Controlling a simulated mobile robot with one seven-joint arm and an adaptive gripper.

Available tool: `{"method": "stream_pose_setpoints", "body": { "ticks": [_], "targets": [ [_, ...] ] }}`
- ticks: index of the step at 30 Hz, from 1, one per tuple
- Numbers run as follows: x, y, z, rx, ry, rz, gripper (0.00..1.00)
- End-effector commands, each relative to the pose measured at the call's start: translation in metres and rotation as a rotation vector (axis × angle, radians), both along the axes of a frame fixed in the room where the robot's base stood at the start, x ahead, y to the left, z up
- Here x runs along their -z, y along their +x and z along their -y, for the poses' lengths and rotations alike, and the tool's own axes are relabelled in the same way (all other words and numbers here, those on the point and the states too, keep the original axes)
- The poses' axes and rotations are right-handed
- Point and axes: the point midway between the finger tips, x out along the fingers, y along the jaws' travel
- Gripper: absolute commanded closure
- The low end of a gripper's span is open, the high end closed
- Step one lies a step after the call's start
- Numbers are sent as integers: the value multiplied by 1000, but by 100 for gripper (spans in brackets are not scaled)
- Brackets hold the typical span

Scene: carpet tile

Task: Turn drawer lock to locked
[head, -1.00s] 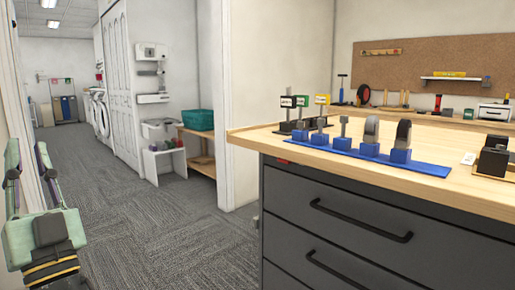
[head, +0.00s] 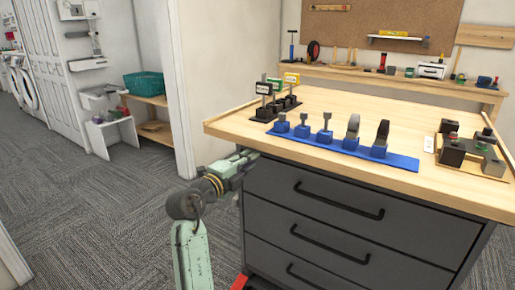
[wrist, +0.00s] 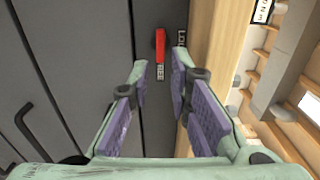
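The drawer lock is a small red lever (wrist: 160,46) on the dark grey cabinet face in the wrist view. In the head view my gripper (head: 244,160) is at the cabinet's upper left corner, just under the wooden top, and hides the lock there. The grey drawers (head: 335,205) look shut.
The wooden worktop (head: 225,126) overhangs the drawers. On it are a blue strip (head: 405,161) with several blue-based pieces, small black-based signs (head: 265,113) and a wooden fixture (head: 480,168). A drawer handle (wrist: 38,130) juts out at left in the wrist view. Carpet left of the cabinet is clear.

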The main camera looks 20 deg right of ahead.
Motion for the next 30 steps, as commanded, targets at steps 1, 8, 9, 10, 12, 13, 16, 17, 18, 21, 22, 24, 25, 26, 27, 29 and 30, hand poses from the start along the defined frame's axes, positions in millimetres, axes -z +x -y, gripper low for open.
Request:
{"method": "stream_pose_setpoints", "body": {
  "ticks": [1, 8, 9, 10, 12, 13, 16, 17, 18, 21, 22, 24, 25, 26, 27, 29, 30],
  "targets": [
    [-3, 6, 10, 2, 0, -3, 82],
    [-3, 31, 40, -1, -1, -1, 82],
    [-2, 34, 44, -1, 0, -1, 82],
    [-2, 36, 46, -1, -1, -1, 82],
    [-2, 40, 50, -3, -1, 0, 82],
    [-2, 41, 51, -4, -1, 0, 82],
    [-1, 43, 54, -4, -1, 1, 82],
    [-1, 44, 54, -4, 0, 1, 82],
    [-1, 44, 54, -4, 0, 1, 82],
    [-1, 44, 54, -4, 0, 1, 82],
    [-1, 44, 54, -4, -1, 1, 82],
    [-1, 44, 54, -4, -1, 1, 84],
    [-1, 44, 54, -4, -1, 1, 86],
    [-1, 44, 54, -4, -1, 1, 88],
    [-1, 44, 54, -4, -1, 1, 90],
    [-1, 44, 54, -4, -1, 1, 94],
    [-1, 44, 54, -4, -1, 1, 97]
  ]
}}
